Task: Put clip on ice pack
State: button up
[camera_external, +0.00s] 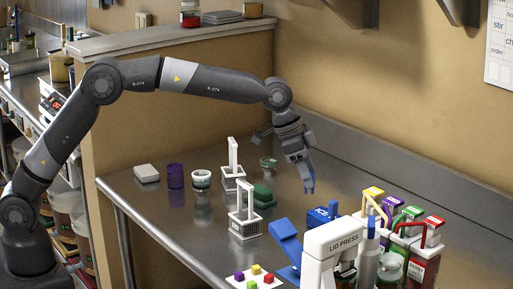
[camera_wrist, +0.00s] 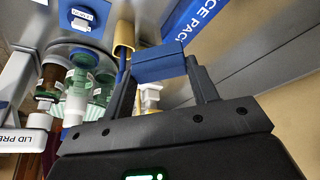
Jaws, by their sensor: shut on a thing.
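My gripper (camera_external: 309,187) points down above the table, behind and a little left of the ice pack (camera_external: 322,214), with a gap between them. The ice pack is blue with white lettering, and in the wrist view its blue band marked "ICE PACK" (camera_wrist: 197,14) shows at the top. In the wrist view my dark fingers (camera_wrist: 160,62) are shut on a blue piece (camera_wrist: 158,61), which looks like the clip. In the external view blue (camera_external: 308,172) also shows at my fingertips. I cannot tell the clip's full shape.
The white lid press (camera_external: 333,245) with a blue lever stands in front. White stands (camera_external: 245,222), a green block (camera_external: 262,194) and jars (camera_external: 201,180) are at left. Small coloured blocks lie in front. The wall is behind.

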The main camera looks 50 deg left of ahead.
jog(key=w+a+f, duration=0.2)
jog(key=w, duration=0.1)
jog(key=w+a+f, duration=0.2)
jog(key=w, duration=0.1)
jog(key=w+a+f, duration=0.2)
jog(key=w+f, duration=0.1)
jog(key=shift+a, duration=0.15)
jog(key=shift+w+f, duration=0.1)
jog(key=shift+f, duration=1.9)
jog(key=shift+f, duration=0.15)
jog(key=o, duration=0.9)
jog(key=shift+o, duration=0.2)
